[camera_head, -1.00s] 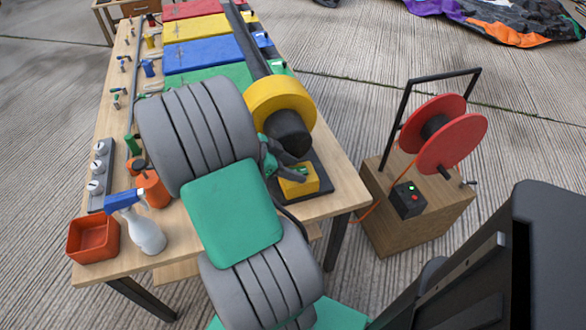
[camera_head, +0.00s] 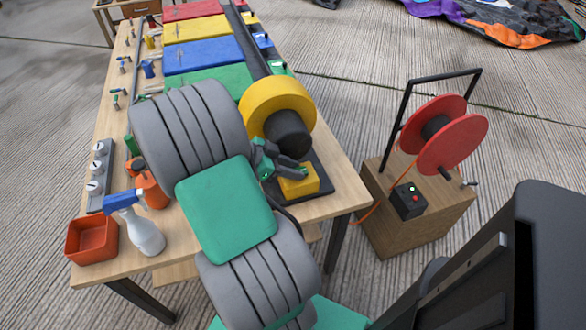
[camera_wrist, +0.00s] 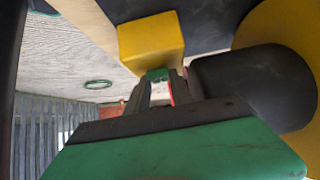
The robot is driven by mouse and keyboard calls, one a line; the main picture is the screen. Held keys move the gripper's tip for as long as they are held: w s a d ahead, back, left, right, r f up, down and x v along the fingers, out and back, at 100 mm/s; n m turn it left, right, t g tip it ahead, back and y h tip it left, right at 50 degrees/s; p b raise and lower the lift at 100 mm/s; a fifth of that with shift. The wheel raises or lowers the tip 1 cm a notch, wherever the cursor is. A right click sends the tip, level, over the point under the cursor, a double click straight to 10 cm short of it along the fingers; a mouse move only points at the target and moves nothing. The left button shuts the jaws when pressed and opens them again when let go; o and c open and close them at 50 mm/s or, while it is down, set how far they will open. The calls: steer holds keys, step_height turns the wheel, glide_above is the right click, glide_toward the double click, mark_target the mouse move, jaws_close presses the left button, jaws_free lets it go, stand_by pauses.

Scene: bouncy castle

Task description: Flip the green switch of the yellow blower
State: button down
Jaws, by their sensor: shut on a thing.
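The yellow blower (camera_head: 262,97) stands on a dark base at the near right of the workbench, its black motor (camera_head: 290,132) facing me. Its yellow switch box (camera_head: 300,188) sits in front of the motor. In the wrist view the box (camera_wrist: 150,38) is just beyond my fingertips, with the black motor (camera_wrist: 250,85) to the right. The green switch (camera_wrist: 158,74) shows small at the box's near edge, between my fingertips. My gripper (camera_wrist: 162,92) is shut on it. In the head view my gripper (camera_head: 297,172) is over the box and hides the switch. I cannot tell which way the switch is tipped.
A spray bottle (camera_head: 145,232) and an orange tray (camera_head: 90,241) stand at the bench's near left. Coloured panels (camera_head: 206,59) lie farther back. A wooden box (camera_head: 425,222) with a red cable reel (camera_head: 466,135) stands on the floor at right.

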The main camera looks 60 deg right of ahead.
steer(key=shift+w+a+f+g+h+b, duration=0.2)
steer(key=shift+f+g+h+b, duration=0.4)
steer(key=shift+g+h+b, duration=0.25)
steer(key=shift+r+g+h, duration=0.3)
steer(key=shift+g+h, duration=0.05)
steer(key=c, duration=1.1)
jaws_free()
